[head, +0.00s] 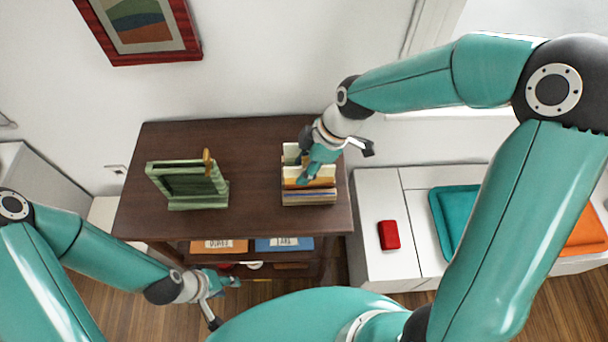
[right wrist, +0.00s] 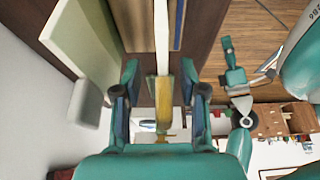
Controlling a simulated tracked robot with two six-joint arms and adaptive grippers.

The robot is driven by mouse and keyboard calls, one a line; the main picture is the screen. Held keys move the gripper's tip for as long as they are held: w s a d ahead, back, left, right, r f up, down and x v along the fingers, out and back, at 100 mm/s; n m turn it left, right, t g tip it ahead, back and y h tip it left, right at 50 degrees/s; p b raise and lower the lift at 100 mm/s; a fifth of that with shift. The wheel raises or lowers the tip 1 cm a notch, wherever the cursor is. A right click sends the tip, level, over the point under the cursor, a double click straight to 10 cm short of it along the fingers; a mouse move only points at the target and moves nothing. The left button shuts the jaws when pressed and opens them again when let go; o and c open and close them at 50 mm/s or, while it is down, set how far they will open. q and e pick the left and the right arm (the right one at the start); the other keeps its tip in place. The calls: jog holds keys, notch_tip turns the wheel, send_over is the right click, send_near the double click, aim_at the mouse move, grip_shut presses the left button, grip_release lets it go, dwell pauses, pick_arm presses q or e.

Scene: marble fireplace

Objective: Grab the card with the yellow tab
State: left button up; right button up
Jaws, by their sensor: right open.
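A wooden card box (head: 310,200) stands on the right part of the dark brown table, with several upright cards in it. In the right wrist view, a pale card (right wrist: 162,35) seen edge-on has a yellow tab (right wrist: 163,100) at its near end. My right gripper (head: 334,165) is over the box and hides part of the cards. In its wrist view the right gripper (right wrist: 161,95) is open, with a finger on each side of the yellow tab and gaps beside it. My left gripper (head: 226,302) is open and empty, low in front of the table.
A green frame-like stand (head: 190,188) is at the left of the table (head: 250,185). Orange (head: 219,245) and blue (head: 284,244) labelled trays sit on the shelf below. The tabletop's middle is clear.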

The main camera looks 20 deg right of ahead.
grip_shut()
dwell(0.5)
notch_tip(320, 180, up, 20)
jog(key=shift+b, duration=0.35)
